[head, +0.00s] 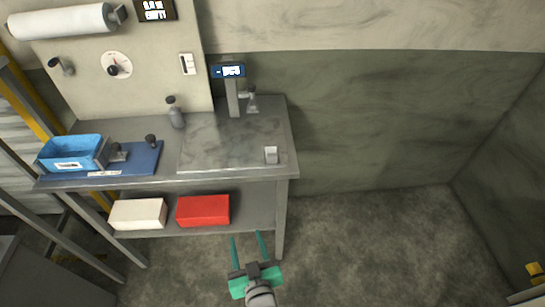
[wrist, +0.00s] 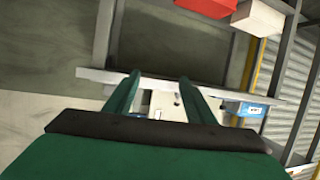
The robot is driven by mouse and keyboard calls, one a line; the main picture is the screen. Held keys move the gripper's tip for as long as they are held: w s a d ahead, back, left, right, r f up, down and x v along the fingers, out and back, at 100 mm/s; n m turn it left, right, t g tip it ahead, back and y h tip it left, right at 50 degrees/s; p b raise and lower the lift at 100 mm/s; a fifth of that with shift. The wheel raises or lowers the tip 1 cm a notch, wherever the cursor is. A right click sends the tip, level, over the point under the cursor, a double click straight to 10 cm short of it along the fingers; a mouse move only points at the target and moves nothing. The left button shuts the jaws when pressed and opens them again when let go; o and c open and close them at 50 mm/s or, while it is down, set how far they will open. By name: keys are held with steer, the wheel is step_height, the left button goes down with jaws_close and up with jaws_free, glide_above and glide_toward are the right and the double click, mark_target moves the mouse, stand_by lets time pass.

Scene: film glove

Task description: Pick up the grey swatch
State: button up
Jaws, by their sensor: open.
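A small light grey piece (head: 271,155), which looks like the grey swatch, lies near the front right corner of the bench top (head: 205,150) in the head view. I cannot make it out for certain in the wrist view. My gripper (head: 247,236) is open, with two green fingers apart and nothing between them. It is in front of the bench and clear of the swatch, which lies beyond the fingertips and slightly to the right. The fingers also show in the wrist view (wrist: 160,78), with the bench edge beyond them.
A blue bin (head: 70,153) stands on a blue mat at the bench's left. A white box (head: 138,214) and red box (head: 203,211) sit on the lower shelf.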

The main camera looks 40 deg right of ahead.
steer(key=w+d+r+m+h, duration=0.1)
steer(key=w+d+r, duration=0.4)
steer(key=d, duration=0.3)
steer(key=m+g+h, duration=0.1)
steer(key=m+g, duration=0.1)
glide_toward(272, 159)
steer(key=shift+x, duration=4.55)
steer(key=shift+s+f, duration=0.1)
steer(key=shift+s, duration=0.05)
steer(key=c, duration=1.1)
